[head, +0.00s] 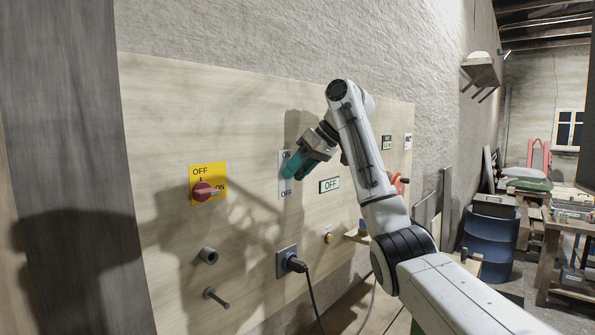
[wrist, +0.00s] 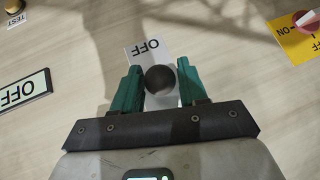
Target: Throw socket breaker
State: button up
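The socket breaker is a pale plate (head: 285,185) on the wall panel, marked ON at the top and OFF at the bottom. In the wrist view the plate (wrist: 147,50) shows its OFF label upside down. A dark round knob (wrist: 160,79) stands out in front of it. My gripper (head: 290,166) is at the plate, its green fingers covering the middle. In the wrist view my gripper (wrist: 160,77) has one finger on each side of the knob, with little or no gap; firm contact cannot be told. The lever's exact position is hidden.
A yellow plate with a red rotary switch (head: 203,190) is left of the breaker. An OFF sign (head: 329,185) is to its right. Below are a socket with a plug (head: 290,263) and cable, a yellow button (head: 328,238) and two pegs. A blue barrel (head: 490,240) stands far right.

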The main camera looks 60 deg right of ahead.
jog(key=shift+s, duration=0.1)
jog(key=b+v, duration=0.1)
jog(key=v, duration=0.9)
jog(key=shift+s+r+b, duration=0.2)
jog(key=shift+s+b, duration=0.05)
jog(key=shift+b, duration=0.15)
jog(key=shift+f, duration=0.1)
